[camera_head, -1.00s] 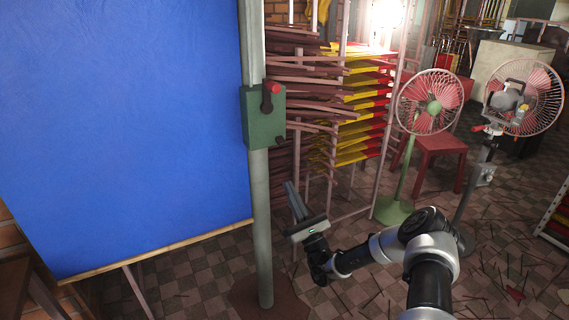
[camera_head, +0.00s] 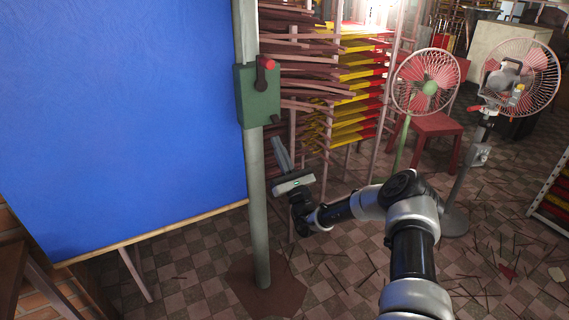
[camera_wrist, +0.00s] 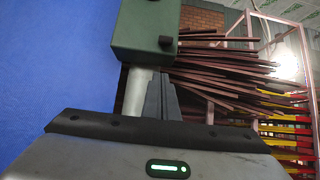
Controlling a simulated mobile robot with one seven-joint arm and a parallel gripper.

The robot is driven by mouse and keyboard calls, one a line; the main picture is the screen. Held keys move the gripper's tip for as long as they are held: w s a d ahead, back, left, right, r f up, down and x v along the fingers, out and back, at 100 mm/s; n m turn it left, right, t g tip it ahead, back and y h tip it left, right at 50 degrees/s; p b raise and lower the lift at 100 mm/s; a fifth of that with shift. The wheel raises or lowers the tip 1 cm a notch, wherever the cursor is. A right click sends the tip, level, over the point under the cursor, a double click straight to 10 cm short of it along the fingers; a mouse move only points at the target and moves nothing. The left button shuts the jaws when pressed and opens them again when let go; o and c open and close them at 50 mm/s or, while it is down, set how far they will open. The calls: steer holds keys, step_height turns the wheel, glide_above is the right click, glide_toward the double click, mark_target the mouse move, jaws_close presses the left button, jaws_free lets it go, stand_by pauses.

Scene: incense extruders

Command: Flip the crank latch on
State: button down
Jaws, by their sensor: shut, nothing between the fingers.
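A green box (camera_head: 258,106) is mounted on a grey post (camera_head: 258,200). On its front is a dark crank latch (camera_head: 261,76) with a red knob at its upper end. The lever stands upright. My gripper (camera_head: 277,141) is just below and to the right of the box, fingers pointing up, shut and empty. In the wrist view my fingers (camera_wrist: 161,82) rise beside the post, below the underside of the green box (camera_wrist: 150,25).
A large blue panel (camera_head: 120,110) stands left of the post. Racks of incense sticks (camera_head: 310,75) are close behind and to the right. A green-stemmed fan (camera_head: 427,85) and a red stool (camera_head: 438,132) stand further right. Sticks litter the tiled floor.

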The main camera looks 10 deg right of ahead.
mark_target(275, 119)
steer(key=r, duration=0.4)
steer(key=shift+s+d+r, duration=0.15)
steer(key=shift+s, duration=0.25)
steer(key=shift+r+p, duration=0.15)
steer(key=shift+p, duration=0.25)
steer(key=shift+s+g+p, duration=0.15)
steer(key=shift+g+p, duration=0.25)
steer(key=shift+p, duration=0.4)
